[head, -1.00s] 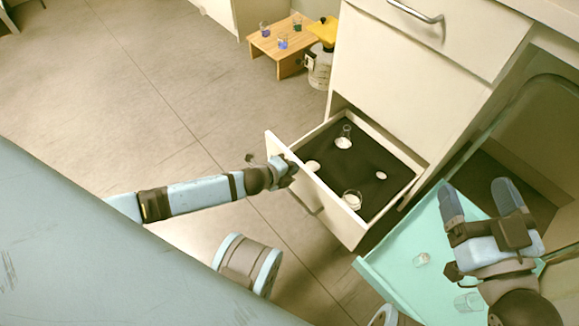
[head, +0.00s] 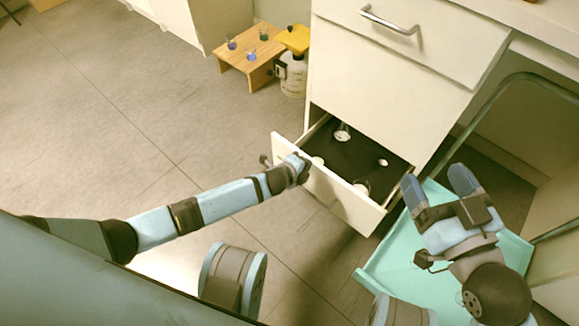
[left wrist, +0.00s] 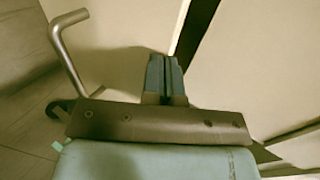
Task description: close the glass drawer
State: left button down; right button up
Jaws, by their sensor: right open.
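The glass drawer (head: 340,190) is the low white drawer of the cabinet and stands partly open. Its black-lined inside (head: 362,155) holds several small glass pieces, among them one near the back (head: 342,133) and one close behind the front panel (head: 361,187). My left gripper (head: 301,164) is at the left part of the front panel; in the left wrist view its fingers (left wrist: 165,75) are together with nothing between them, facing a pale panel. A metal bar handle (left wrist: 68,45) shows left of them. My right gripper (head: 432,186) is open and empty above the teal cart shelf.
The teal shelf (head: 395,265) of a cart is right of the drawer. An upper drawer with a metal handle (head: 388,20) is shut. A small wooden stand (head: 240,58) with several flasks and a yellow-topped container (head: 292,70) stand on the floor behind. Floor at left is clear.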

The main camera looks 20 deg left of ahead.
pick_arm(q)
jog(key=w+d+b, duration=0.1)
jog(key=w+d, duration=0.2)
jog(key=w, duration=0.5)
jog(key=w+d+b, duration=0.2)
jog(key=w+d, duration=0.2)
jog(key=w, duration=0.5)
jog(key=shift+w+r, duration=0.2)
jog(key=shift+w, duration=0.05)
pick_arm(e)
jog(key=shift+w+d+r+n+t+y, duration=0.2)
jog(key=shift+w+d+n+t, duration=0.15)
jog(key=shift+n, duration=0.25)
jog(key=shift+w+d+r+n+t+y, duration=0.15)
jog(key=shift+w+n+t+y, duration=0.1)
jog(key=shift+w+n, duration=0.25)
